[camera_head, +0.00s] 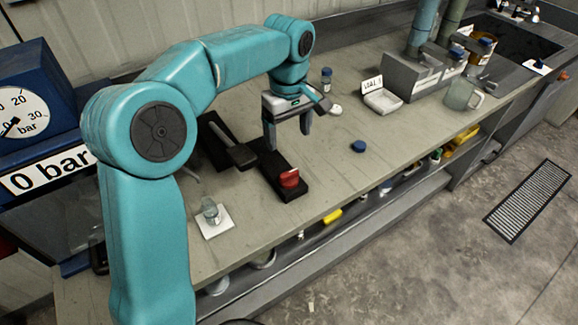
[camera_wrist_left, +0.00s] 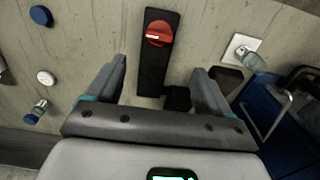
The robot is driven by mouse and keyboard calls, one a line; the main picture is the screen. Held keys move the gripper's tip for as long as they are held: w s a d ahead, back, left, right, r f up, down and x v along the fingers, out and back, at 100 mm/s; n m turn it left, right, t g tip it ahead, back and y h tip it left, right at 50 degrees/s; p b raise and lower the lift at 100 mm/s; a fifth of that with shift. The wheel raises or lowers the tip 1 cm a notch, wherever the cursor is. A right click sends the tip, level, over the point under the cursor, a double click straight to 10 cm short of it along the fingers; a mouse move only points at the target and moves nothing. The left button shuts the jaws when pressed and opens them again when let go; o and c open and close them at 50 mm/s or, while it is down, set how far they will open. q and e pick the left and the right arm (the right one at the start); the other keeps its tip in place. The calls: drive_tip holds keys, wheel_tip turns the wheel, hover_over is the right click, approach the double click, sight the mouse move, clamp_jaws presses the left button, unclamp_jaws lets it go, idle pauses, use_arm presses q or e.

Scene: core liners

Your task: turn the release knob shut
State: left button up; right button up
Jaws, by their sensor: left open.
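The release knob (camera_head: 289,179) is red and sits on one end of a black base plate (camera_head: 272,165) on the bench. In the left wrist view the red knob (camera_wrist_left: 160,33) shows a pale mark across it, at the far end of the black plate (camera_wrist_left: 152,75). My left gripper (camera_head: 289,143) is open and empty above the plate's other end. In the wrist view its two fingers (camera_wrist_left: 162,78) stand apart, one on each side of the plate, with the knob beyond the tips. My right gripper is in neither view.
A gauge unit (camera_head: 35,115) with a "0 bar" label stands at the left. A small glass on a white square (camera_head: 216,226) is near the knob. A blue cap (camera_head: 358,146) lies to the right. A white tray (camera_head: 383,100) and grey rack (camera_head: 410,78) stand farther right.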

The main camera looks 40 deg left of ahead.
sight(289, 173)
use_arm(q)
wheel_tip(289, 173, down, 12)
drive_tip(key=shift+f, duration=0.1)
drive_tip(key=shift+w+f, duration=0.15)
drive_tip(key=shift+f, duration=0.25)
drive_tip(key=shift+c, duration=1.2)
drive_tip(key=c, duration=0.8)
